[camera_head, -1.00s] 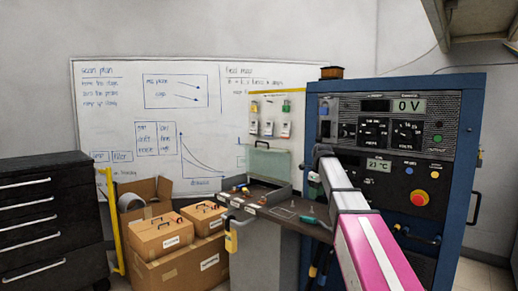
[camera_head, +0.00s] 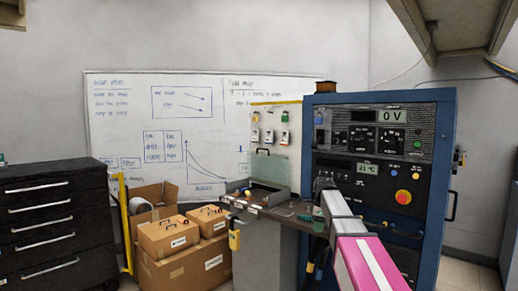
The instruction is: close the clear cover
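The clear cover (camera_head: 270,168) is a greenish see-through panel with a dark handle on its top edge. It stands upright, open, at the back of a grey tray-like box (camera_head: 236,187) on the bench. Small parts show inside the box. My gripper (camera_head: 321,184) is the dark end of my grey and pink arm. It is to the right of the cover and apart from it in the picture, in front of the blue rack. Its fingers are too small and dark to tell open from shut.
The blue instrument rack (camera_head: 444,190) stands right of the bench (camera_head: 268,235). A yellow padlock (camera_head: 235,240) hangs at the bench front. Cardboard boxes (camera_head: 185,268) and a black drawer cabinet (camera_head: 55,235) are at left. A shelf (camera_head: 450,28) overhangs at upper right.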

